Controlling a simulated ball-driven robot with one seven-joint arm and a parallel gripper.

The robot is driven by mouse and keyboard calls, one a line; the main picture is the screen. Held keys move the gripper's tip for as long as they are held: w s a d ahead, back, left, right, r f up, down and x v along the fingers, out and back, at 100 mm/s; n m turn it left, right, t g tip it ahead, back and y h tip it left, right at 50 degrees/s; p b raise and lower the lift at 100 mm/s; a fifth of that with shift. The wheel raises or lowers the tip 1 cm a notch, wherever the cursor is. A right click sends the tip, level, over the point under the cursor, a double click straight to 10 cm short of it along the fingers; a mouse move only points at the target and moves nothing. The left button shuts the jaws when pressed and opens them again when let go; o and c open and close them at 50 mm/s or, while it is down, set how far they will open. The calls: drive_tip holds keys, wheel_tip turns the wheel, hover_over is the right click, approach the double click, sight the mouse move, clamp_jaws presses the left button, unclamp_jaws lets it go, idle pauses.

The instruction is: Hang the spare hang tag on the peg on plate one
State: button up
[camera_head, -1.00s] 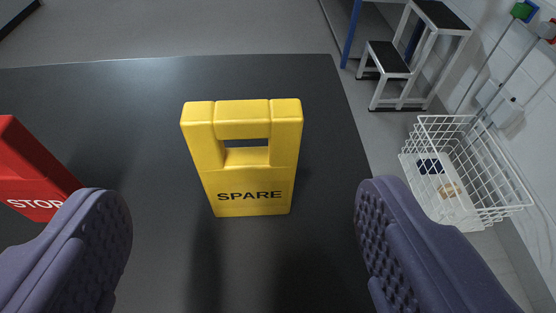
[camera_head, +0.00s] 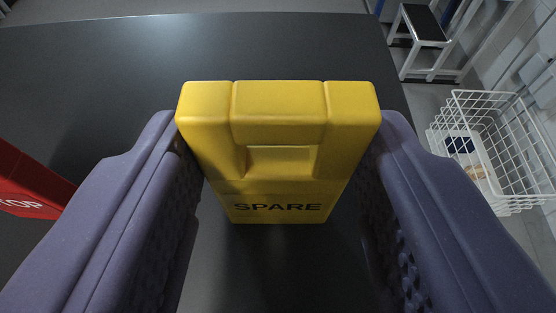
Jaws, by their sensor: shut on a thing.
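The yellow hang tag (camera_head: 280,185) marked SPARE stands upright on the dark table top, in the middle of the view. Its slot shows below the thick top bar. My gripper (camera_head: 279,140) is shut on it, with one purple padded finger against each side of its upper part. I cannot tell whether its lower edge still touches the table. Plate one and its peg are not in view.
A red STOP tag (camera_head: 32,184) is at the left, beside my left finger. The dark table (camera_head: 130,75) is clear behind the yellow tag. Beyond its right edge are a white wire basket (camera_head: 490,150) and a step stool (camera_head: 430,50) on the floor.

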drive_tip(key=shift+r, duration=0.1)
drive_tip(key=s+f+p+v, duration=0.1)
drive_tip(key=p+v, duration=0.4)
drive_tip(key=v, duration=1.1)
drive_tip(key=w+d+r, duration=0.1)
drive_tip(key=w+d, duration=0.4)
drive_tip(key=d, duration=0.3)
drive_tip(key=w+d+r, duration=0.1)
drive_tip(key=w+d, duration=0.4)
drive_tip(key=d, duration=0.4)
drive_tip(key=shift+d+r+b, duration=0.2)
drive_tip(key=shift+r+b, duration=0.1)
drive_tip(key=shift+b, duration=0.05)
